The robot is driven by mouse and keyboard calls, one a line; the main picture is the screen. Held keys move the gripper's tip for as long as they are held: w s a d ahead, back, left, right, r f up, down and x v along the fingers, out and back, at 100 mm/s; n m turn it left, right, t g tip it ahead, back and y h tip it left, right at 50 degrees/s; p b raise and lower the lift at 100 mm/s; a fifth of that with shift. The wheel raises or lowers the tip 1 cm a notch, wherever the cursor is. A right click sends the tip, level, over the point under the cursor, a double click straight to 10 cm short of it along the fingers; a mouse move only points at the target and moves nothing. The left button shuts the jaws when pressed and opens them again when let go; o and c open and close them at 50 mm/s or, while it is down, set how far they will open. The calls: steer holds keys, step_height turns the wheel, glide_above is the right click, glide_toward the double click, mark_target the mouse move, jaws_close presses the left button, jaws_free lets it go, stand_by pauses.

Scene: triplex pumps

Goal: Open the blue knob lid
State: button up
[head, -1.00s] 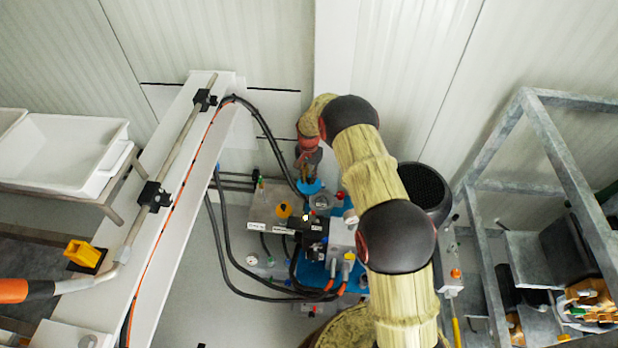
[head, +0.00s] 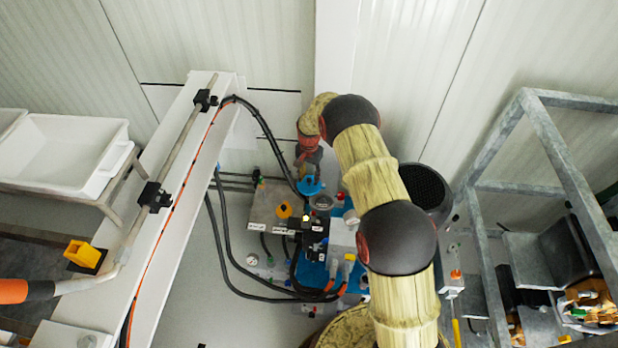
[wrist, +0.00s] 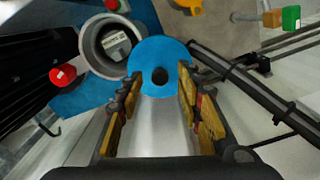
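The blue lid (wrist: 160,62) is a flat round disc with a dark round spot at its middle, ahead of my fingertips in the wrist view. In the head view it shows as a small blue disc (head: 311,188) just below my gripper. My gripper (wrist: 160,78) is open, its two yellow-padded fingers apart with the disc's near edge between or just past their tips. I cannot tell whether the fingers touch it. A grey round cup (wrist: 88,47) with a labelled white piece inside lies left of the disc, almost against it.
A red knob (wrist: 63,76) stands left of the cup. Black hoses (wrist: 245,90) run along the right of the wrist view. A yellow-orange cap (head: 284,210) and several cables crowd the pump. A metal rack (head: 545,130) stands right; a white beam (head: 180,215) stands left.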

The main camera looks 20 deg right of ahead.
mark_target(309, 179)
step_height(309, 179, up, 11)
steer(key=shift+r, duration=0.15)
stand_by(0.7)
